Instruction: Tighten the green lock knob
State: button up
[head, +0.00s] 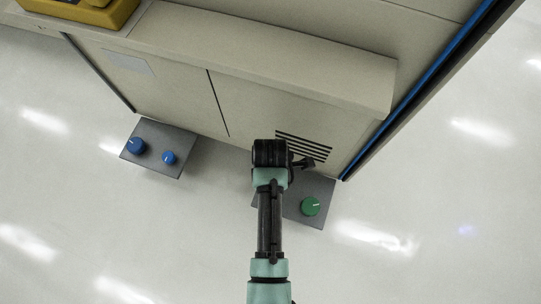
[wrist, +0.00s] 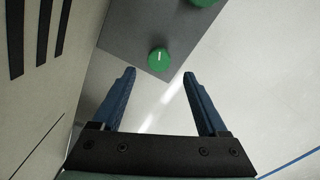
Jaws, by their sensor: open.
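A green knob (wrist: 158,60) with a white mark on top sits near the corner of a grey box (wrist: 140,27) in the wrist view. A second green knob (wrist: 203,2) is partly cut off at the top edge. I cannot tell which is the lock knob. In the head view one green knob (head: 310,206) shows on the grey box (head: 322,189); my arm covers part of that box. My gripper (wrist: 159,73) is open and empty. In the picture its fingertips lie either side of and just below the nearer knob, apart from it.
A beige machine cabinet (head: 290,90) with black vent slots (head: 303,147) stands right behind the box. Another grey box (head: 155,160) at left bears two blue knobs (head: 136,146). Pale floor (head: 150,240) is clear in front.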

notch_tip(320, 180, down, 8)
jog(key=b, duration=0.5)
jog(key=shift+w+r, duration=0.1)
jog(key=shift+r, duration=0.05)
grip_shut()
